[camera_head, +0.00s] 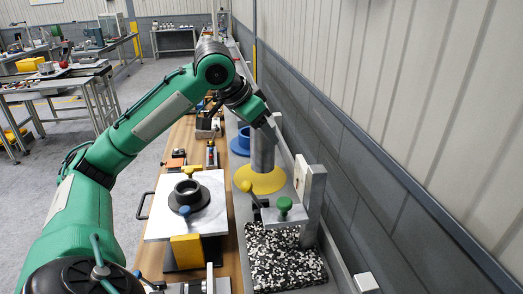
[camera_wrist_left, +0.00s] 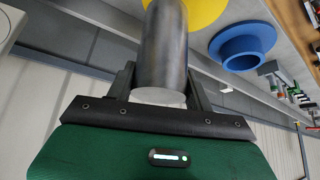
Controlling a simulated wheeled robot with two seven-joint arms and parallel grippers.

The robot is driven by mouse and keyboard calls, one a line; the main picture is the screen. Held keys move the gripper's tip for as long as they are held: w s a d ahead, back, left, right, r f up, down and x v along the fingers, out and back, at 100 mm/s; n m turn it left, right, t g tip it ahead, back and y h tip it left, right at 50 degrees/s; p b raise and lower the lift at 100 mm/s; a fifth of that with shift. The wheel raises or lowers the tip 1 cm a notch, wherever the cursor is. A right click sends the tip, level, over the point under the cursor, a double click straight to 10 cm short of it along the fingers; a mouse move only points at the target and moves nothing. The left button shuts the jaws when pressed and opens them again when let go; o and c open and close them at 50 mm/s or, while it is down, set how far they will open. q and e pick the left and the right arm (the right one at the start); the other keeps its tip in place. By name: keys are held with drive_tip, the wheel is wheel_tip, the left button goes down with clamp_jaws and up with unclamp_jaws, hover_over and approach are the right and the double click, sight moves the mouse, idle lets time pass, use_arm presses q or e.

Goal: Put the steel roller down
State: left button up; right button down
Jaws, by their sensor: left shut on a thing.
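The steel roller (camera_head: 262,155) is a grey upright cylinder over the yellow round base (camera_head: 260,183) on the narrow bench along the wall. My left gripper (camera_head: 267,128) is at the roller's upper part, shut on it. In the left wrist view the roller (camera_wrist_left: 164,45) sits between the two dark fingers (camera_wrist_left: 163,82), and its far end meets or overlaps the yellow base (camera_wrist_left: 205,10). I cannot tell whether the roller touches the base. My right gripper is not in view.
A blue flanged ring (camera_head: 240,142) stands just beyond the yellow base. Nearer are a green-knobbed fixture (camera_head: 284,207), a grey upright post (camera_head: 313,195) and a speckled block (camera_head: 285,258). A metal plate (camera_head: 155,222) with a ring part lies to the left. The wall is close on the right.

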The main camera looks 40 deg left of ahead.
sight(262, 149)
use_arm(q)
drive_tip(key=shift+f, duration=2.6)
drive_tip(key=shift+f+b, duration=0.15)
drive_tip(key=shift+b, duration=0.15)
drive_tip(key=o, duration=1.3)
drive_tip(key=shift+c, duration=0.2)
